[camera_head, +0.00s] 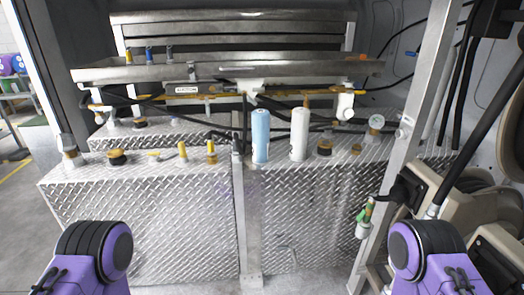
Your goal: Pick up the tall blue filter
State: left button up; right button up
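The tall blue filter (261,136) stands upright on the diamond-plate metal tank top, near the middle of the view and close to the front edge. A white filter (299,134) of similar height stands upright just to its right, with a small gap between them. Neither of my grippers shows. Only purple and black parts of my arms show at the bottom left and bottom right, well apart from the blue filter.
A metal upright (246,215) runs down the tank front just below and left of the blue filter. Yellow-topped fittings (211,152) stand to its left. Dark caps (324,148) sit right of the white filter. A slanted metal post (396,150) stands at right. Hoses and a shelf (225,70) lie behind.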

aim_at(260, 117)
jog(key=u, duration=0.65)
jog(key=i, duration=0.4)
jog(key=u, duration=0.65)
jog(key=i, duration=0.85)
jog(key=z, duration=0.1)
